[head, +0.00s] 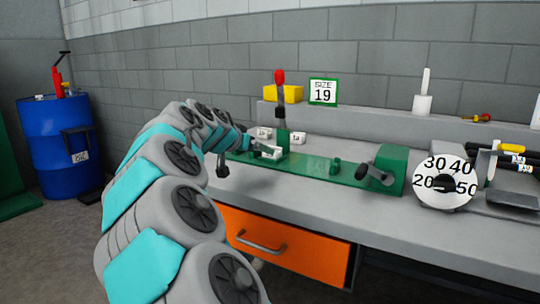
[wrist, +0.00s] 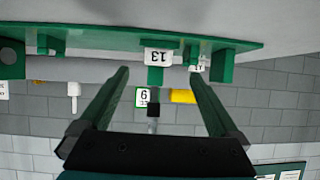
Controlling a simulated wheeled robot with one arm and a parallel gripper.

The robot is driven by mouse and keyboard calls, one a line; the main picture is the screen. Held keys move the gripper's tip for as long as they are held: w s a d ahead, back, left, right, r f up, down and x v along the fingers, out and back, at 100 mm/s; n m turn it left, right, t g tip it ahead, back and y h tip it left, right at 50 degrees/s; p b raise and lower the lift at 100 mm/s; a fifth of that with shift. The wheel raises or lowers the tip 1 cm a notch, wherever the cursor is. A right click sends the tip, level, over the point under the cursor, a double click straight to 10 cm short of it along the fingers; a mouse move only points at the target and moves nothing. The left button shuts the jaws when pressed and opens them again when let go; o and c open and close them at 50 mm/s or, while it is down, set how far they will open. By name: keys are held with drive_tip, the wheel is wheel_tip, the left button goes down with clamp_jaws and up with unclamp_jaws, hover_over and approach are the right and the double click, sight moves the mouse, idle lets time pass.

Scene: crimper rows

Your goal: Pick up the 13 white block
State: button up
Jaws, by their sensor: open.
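The white block marked 13 (wrist: 158,56) shows upside down in the wrist view, at the green bench fixture and centred ahead of my fingers. In the head view a white block (head: 271,153) sits at the fixture beside my fingertips; its number cannot be read there. My gripper (wrist: 157,74) is open, with one green finger on each side of the picture and nothing clearly held. In the head view my gripper (head: 258,149) is small, and its contact with the block cannot be told.
Another white block, seemingly marked 17 (wrist: 197,66), is close by the right finger in the wrist view. A red-topped lever (head: 280,80) rises behind the green fixture (head: 318,168). A dial (head: 445,183) stands at the right, and an orange drawer (head: 280,245) is below the bench.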

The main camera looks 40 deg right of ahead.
sight(274, 147)
drive_tip(key=d, duration=0.1)
drive_tip(key=w+d, duration=0.1)
drive_tip(key=d+h, duration=0.1)
drive_tip(key=shift+w+d+r, duration=0.25)
drive_tip(key=shift+d, duration=0.05)
drive_tip(key=shift+p+x, duration=0.75)
drive_tip(key=shift+x, duration=3.05)
drive_tip(key=shift+a+f, duration=0.1)
drive_tip(key=c, duration=1.5)
